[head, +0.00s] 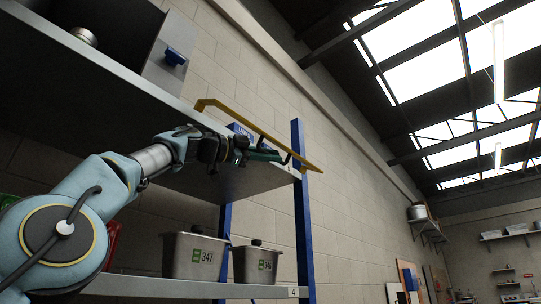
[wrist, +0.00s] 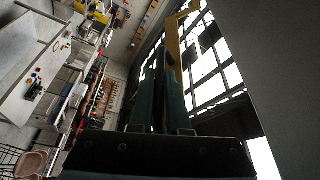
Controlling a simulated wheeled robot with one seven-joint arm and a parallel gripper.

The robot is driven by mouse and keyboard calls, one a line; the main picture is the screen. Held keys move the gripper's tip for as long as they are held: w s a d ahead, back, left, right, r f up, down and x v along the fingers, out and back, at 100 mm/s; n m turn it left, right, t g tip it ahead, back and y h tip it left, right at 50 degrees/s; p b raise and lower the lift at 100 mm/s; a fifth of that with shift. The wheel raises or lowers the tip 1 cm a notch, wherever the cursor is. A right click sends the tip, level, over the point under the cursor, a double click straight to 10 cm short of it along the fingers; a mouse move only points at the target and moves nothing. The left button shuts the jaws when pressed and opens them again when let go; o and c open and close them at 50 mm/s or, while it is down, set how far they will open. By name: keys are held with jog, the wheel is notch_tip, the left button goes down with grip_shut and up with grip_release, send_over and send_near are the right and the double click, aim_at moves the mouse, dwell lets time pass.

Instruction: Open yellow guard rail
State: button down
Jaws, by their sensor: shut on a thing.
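The yellow guard rail (head: 262,132) runs along the front of the upper shelf in the head view, sloping down to the right past the blue upright. Its left end bends back toward the shelf. My gripper (head: 284,157) is at the rail's right part, shut on it. In the wrist view my gripper (wrist: 163,80) has its two dark green fingers close together, with the yellow rail (wrist: 173,48) rising from between their tips. The exact contact is partly hidden by the fingers.
The shelf unit has a blue upright (head: 302,210) and an upper shelf (head: 235,180) just below my gripper. Two metal bins with green labels, one marked 347 (head: 181,257), the other beside it (head: 243,265), stand on the lower shelf. Free space lies to the right.

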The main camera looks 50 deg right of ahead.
jog(key=c, duration=0.9)
grip_release()
jog(key=b+v, duration=0.6)
jog(key=v, duration=0.4)
jog(key=shift+w+a+f, duration=0.1)
jog(key=shift+w+a, duration=0.05)
jog(key=shift+a, duration=0.2)
jog(key=shift+c, duration=0.3)
